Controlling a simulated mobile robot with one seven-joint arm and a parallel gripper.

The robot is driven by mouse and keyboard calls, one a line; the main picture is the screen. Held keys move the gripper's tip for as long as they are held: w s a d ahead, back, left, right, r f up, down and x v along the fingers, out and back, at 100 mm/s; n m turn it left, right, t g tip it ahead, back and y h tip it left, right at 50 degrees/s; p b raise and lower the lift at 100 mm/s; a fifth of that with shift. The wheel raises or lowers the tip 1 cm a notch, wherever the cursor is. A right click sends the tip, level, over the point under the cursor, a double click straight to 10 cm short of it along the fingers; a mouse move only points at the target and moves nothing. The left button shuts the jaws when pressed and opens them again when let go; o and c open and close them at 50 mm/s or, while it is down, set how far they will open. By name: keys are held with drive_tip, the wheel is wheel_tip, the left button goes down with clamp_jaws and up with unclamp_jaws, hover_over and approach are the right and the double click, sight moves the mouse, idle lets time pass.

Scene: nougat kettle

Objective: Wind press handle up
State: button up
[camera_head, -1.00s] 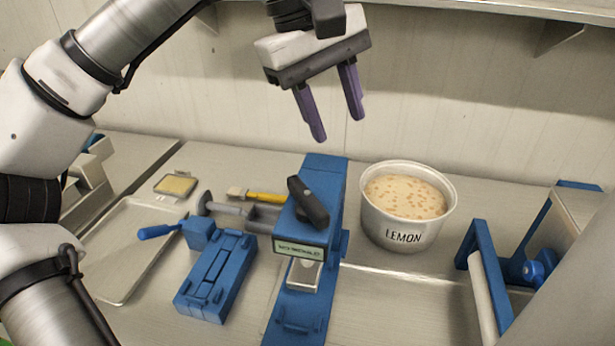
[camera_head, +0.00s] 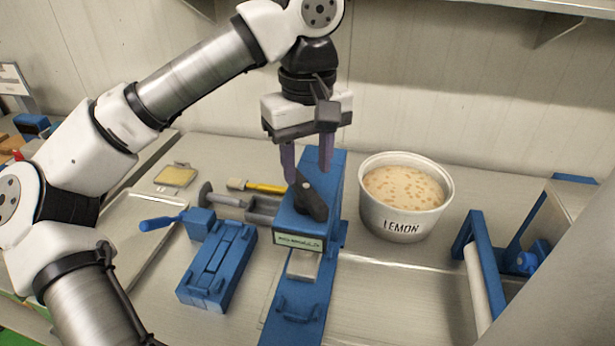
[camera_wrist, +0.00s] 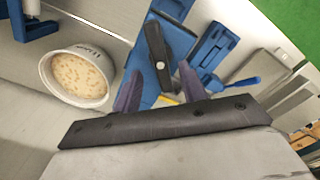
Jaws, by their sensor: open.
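The press (camera_head: 302,232) is a blue upright frame with a small label on its front, standing mid-counter. Its handle (camera_head: 310,200) is a dark bar on top, lying slantwise. In the wrist view the handle (camera_wrist: 158,52) shows with a pale round hub, beyond the fingertips. My gripper (camera_head: 308,175) points down just above and behind the handle, with its two purple fingers apart and nothing between them. In the wrist view my gripper (camera_wrist: 156,82) has one finger on each side of the handle's line. I cannot tell whether a finger touches the handle.
A white tub (camera_head: 375,215) marked LEMON stands close right of the press. A blue mould-like block (camera_head: 218,265) with a blue lever lies to the left. A yellow-handled tool (camera_head: 262,187) lies behind it. A blue-framed roller device (camera_head: 480,265) stands at the right.

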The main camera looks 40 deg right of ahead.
sight(308, 187)
drive_tip(key=shift+f+p, duration=0.4)
drive_tip(key=shift+f, duration=1.65)
drive_tip(key=shift+c, duration=0.3)
clamp_jaws()
drive_tip(key=shift+n+b, duration=0.3)
drive_tip(key=shift+b, duration=0.05)
drive_tip(key=n+b, duration=0.2)
drive_tip(key=n, duration=0.1)
drive_tip(key=shift+d+f+n, duration=0.1)
drive_tip(key=shift+n, duration=0.3)
drive_tip(key=n+b, duration=0.2)
drive_tip(key=n, duration=0.3)
drive_tip(key=shift+w+d, duration=0.1)
drive_tip(key=n+b, duration=0.1)
drive_tip(key=n, duration=0.4)
drive_tip(key=shift+w+n+b, duration=0.1)
drive_tip(key=shift+n+b, duration=0.7)
drive_tip(key=shift+n, duration=1.9)
drive_tip(key=shift+r, duration=0.2)
